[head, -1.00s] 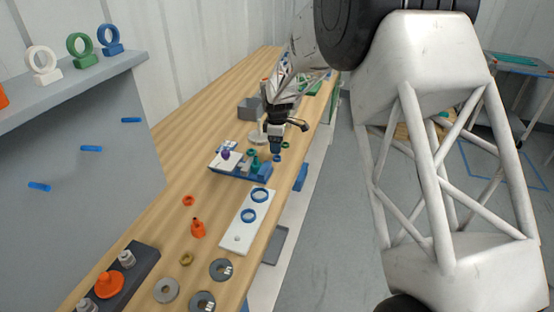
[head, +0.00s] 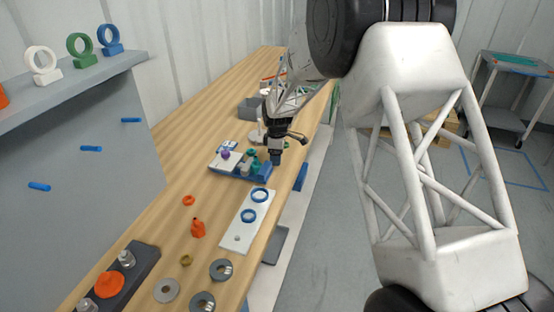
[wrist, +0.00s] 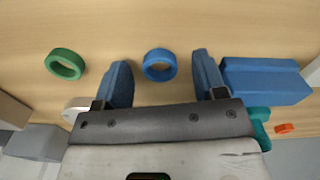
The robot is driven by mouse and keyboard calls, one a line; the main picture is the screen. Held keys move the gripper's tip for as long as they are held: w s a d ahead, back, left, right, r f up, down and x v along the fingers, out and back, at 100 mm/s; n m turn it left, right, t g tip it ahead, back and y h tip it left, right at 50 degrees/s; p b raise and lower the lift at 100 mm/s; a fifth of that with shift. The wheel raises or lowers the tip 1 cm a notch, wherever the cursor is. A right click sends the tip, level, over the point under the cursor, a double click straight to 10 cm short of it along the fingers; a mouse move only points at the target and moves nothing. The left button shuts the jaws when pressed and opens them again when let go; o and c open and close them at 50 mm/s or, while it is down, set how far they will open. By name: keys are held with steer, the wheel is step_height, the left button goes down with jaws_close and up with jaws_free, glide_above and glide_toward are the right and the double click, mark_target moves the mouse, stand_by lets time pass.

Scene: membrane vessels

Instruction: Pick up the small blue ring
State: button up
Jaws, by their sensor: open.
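The small blue ring (wrist: 160,65) lies flat on the wooden table in the wrist view. It sits between the two blue fingers of my gripper (wrist: 162,76), with a gap on each side. My gripper is open and empty. In the head view my gripper (head: 276,158) is low over the table near its right edge. The small blue ring cannot be made out there, as the gripper covers that spot.
A green ring (wrist: 66,64) lies left of the fingers in the wrist view. A blue block (wrist: 265,82) stands close to the right finger. Two larger blue rings lie on a white plate (head: 238,238). A blue tray (head: 262,177) with several parts stands beside my gripper.

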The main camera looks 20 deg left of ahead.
stand_by(0.4)
steer(key=c, duration=1)
steer(key=shift+r, duration=0.2)
steer(key=shift+r, duration=1.35)
steer(key=shift+s+d+r, duration=0.1)
steer(key=shift+s+r, duration=0.05)
steer(key=shift+r, duration=0.2)
steer(key=s+d, duration=0.2)
steer(key=s, duration=0.2)
steer(key=s+d+r, duration=0.1)
steer(key=s+d, duration=0.2)
steer(key=s, duration=0.2)
steer(key=s+d, duration=0.3)
steer(key=s, duration=0.1)
steer(key=shift+s+r, duration=0.15)
steer(key=shift+s, duration=0.1)
steer(key=shift+r, duration=0.1)
steer(key=shift+r, duration=1.9)
